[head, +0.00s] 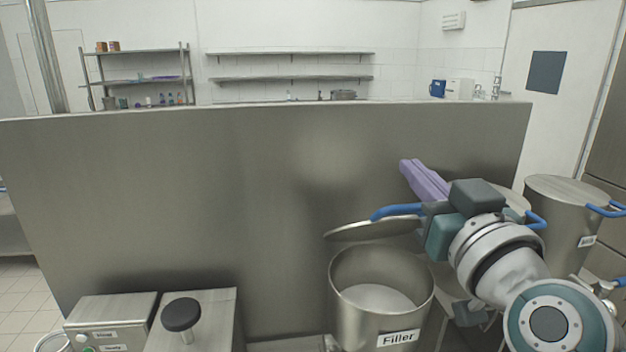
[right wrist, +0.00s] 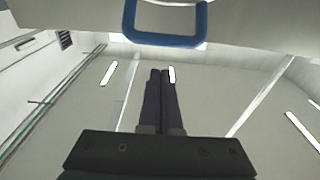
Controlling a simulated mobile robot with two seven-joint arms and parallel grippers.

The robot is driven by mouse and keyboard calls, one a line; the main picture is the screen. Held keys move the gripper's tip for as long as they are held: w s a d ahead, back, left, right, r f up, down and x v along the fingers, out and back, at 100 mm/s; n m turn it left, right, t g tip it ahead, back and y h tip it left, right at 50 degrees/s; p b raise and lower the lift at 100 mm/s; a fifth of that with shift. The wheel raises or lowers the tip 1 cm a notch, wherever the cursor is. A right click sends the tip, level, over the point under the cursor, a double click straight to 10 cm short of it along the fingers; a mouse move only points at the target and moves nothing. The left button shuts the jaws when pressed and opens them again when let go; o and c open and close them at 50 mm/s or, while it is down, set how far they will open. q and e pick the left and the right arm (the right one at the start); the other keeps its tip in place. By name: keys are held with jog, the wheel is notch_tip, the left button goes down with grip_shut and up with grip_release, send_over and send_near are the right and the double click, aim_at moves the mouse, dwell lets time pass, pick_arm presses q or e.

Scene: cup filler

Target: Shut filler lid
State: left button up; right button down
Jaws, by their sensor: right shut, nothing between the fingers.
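The filler (head: 381,318) is an open steel pot with a "Filler" label, at the lower middle right of the head view. Pale contents show inside it. Its round lid (head: 350,231) is raised and tilted behind the rim, with a blue handle (head: 394,211) on it. My right gripper (head: 407,165) has purple fingers, shut and empty, pointing up and away beyond the handle. The wrist hides the lid's right part. In the right wrist view the shut fingers (right wrist: 164,72) point up below a blue handle (right wrist: 165,41). My left gripper is not in view.
A tall steel panel (head: 180,200) stands behind the filler. Another lidded pot (head: 560,225) with blue handles stands at the right. Metal boxes (head: 110,312) with buttons and a black knob (head: 181,314) are at the lower left. Space above the filler's mouth looks clear.

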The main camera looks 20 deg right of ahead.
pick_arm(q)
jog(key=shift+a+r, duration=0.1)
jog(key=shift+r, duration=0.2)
pick_arm(e)
jog(key=shift+s+a+f, duration=0.1)
jog(key=shift+s+f, duration=0.15)
jog(key=shift+f, duration=0.6)
jog(key=shift+s+f, duration=0.2)
jog(key=shift+f, duration=0.6)
